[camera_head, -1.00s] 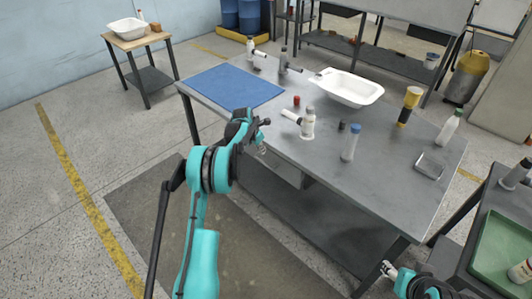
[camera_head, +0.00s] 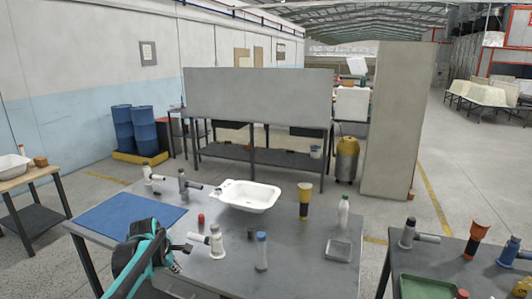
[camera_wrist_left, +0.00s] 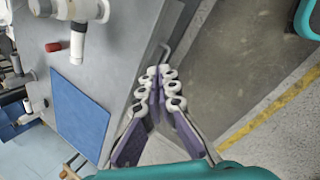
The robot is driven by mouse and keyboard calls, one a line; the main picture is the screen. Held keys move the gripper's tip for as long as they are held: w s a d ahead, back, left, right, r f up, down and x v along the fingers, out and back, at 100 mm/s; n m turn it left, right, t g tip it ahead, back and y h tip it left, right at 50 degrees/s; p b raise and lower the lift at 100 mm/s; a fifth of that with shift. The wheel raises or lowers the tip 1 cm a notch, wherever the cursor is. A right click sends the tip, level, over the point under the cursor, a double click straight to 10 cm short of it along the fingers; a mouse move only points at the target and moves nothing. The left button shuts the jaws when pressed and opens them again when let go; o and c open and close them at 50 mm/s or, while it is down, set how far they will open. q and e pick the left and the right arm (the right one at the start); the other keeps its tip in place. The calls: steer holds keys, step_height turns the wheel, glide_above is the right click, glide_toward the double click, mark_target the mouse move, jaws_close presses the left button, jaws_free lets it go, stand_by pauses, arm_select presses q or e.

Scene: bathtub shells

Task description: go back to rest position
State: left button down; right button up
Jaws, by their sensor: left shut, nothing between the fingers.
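My left gripper (camera_head: 180,256) is at the near left edge of the grey table (camera_head: 310,262), beside the blue mat (camera_head: 125,213). In the left wrist view its fingers (camera_wrist_left: 158,74) are together and empty, over the gap between the table's edge and the floor. My right gripper is out of both current views.
A white tub shell (camera_head: 248,196) stands on the table. Near it are a white pipe fitting (camera_head: 216,242), a red cap (camera_head: 201,219), a blue-capped bottle (camera_head: 261,251) and a clear bottle (camera_head: 343,211). A second table with a green tray (camera_head: 425,288) is at the right.

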arm_select(q)
steer(key=s+d+r+m, duration=0.2)
steer(key=s+d+m, duration=0.15)
steer(key=s, duration=0.25)
steer(key=s+d+r+m+t, duration=0.1)
steer(key=s+d+r+m, duration=0.1)
steer(key=s+m, duration=0.3)
steer(key=s+d+r+m, duration=0.2)
steer(key=s+d+m, duration=0.1)
steer(key=s, duration=0.4)
steer(key=s+d+f+m, duration=0.1)
steer(key=s+f+m, duration=0.1)
steer(key=s+m, duration=0.3)
steer(key=s+d+f+m+t, duration=0.1)
steer(key=s+d+f+m, duration=0.1)
steer(key=s, duration=0.6)
steer(key=f+m, duration=0.1)
steer(key=m, duration=0.1)
steer(key=shift+s+m+y, duration=0.15)
steer(key=shift+m+y, duration=0.15)
steer(key=shift+m, duration=0.05)
steer(key=shift+d, duration=0.1)
